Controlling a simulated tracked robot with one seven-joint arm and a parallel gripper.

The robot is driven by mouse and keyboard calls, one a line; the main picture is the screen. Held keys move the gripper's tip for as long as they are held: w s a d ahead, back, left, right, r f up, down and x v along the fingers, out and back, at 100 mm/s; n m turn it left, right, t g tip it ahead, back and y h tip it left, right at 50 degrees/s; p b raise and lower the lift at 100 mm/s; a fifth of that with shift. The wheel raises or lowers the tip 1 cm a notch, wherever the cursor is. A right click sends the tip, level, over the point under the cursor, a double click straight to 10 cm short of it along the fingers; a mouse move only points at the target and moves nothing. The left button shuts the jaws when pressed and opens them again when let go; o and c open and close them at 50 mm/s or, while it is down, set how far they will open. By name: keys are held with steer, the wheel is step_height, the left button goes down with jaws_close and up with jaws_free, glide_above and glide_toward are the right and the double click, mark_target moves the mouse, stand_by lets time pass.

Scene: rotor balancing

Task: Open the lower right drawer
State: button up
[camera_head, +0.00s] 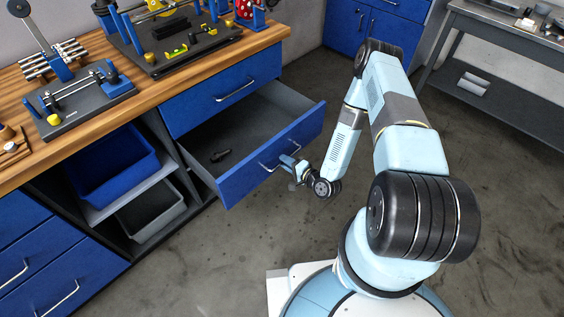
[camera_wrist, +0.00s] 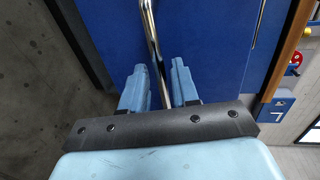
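The lower right drawer (camera_head: 240,182) stands pulled well out from the bench, its blue front facing my arm. Its silver bar handle (camera_head: 266,166) runs across the front. In the wrist view the handle (camera_wrist: 151,35) passes between the two light-blue fingers of my gripper (camera_wrist: 159,75). The fingers stand apart, with visible gaps beside the bar, so they are around it rather than clearly clamped. The blue drawer front (camera_wrist: 205,45) fills the view behind them.
A blue bin (camera_head: 110,170) and a grey bin (camera_head: 150,210) sit on open shelves at left. The floor (camera_head: 235,250) in front is clear.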

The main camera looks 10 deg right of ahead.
steer(key=v, duration=1.2)
steer(key=shift+f, duration=0.1)
